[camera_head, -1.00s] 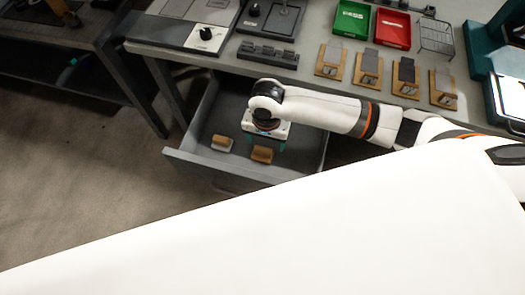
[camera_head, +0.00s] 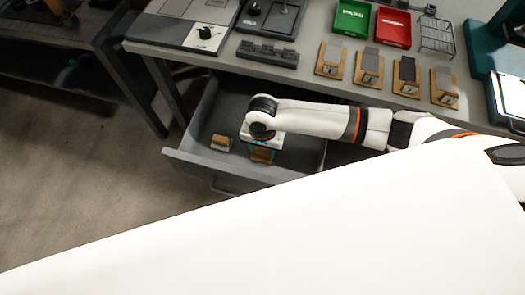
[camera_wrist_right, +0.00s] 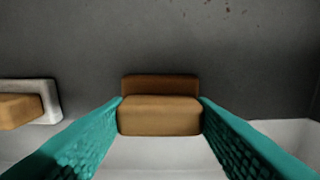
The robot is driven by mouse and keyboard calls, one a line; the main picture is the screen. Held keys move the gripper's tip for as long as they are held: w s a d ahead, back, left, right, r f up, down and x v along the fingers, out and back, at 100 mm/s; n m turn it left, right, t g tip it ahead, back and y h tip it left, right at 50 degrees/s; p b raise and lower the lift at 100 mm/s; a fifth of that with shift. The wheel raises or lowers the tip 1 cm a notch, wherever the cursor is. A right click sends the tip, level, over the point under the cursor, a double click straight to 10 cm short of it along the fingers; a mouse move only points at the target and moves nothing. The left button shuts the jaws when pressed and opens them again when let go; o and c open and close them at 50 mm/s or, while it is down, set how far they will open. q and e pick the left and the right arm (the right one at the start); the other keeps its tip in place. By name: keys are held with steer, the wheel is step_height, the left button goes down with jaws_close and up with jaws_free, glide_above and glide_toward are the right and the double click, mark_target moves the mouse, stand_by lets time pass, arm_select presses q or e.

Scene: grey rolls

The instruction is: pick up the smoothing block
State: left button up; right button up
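Two small blocks lie in the open drawer (camera_head: 215,170). One is an all-brown block (camera_wrist_right: 160,116) with a raised back part, also seen in the head view (camera_head: 261,156). The other is a brown block with a pale grey-white part (camera_head: 221,142), at the left edge of the wrist view (camera_wrist_right: 28,106). I cannot tell for certain which is the smoothing block. My right gripper (camera_wrist_right: 160,102) points down into the drawer, its teal fingers open on either side of the all-brown block. Whether they touch it is unclear. My left gripper is out of view.
The drawer walls surround the right gripper, and the workbench (camera_head: 310,75) edge is behind it. On the bench are a green tray (camera_head: 351,18), a red tray (camera_head: 393,27), a grey rack (camera_head: 268,52) and several wooden boards with grey pieces.

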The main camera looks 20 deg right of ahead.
steer(key=shift+c, duration=1)
step_height(320, 180, up, 10)
steer(key=p, duration=0.1)
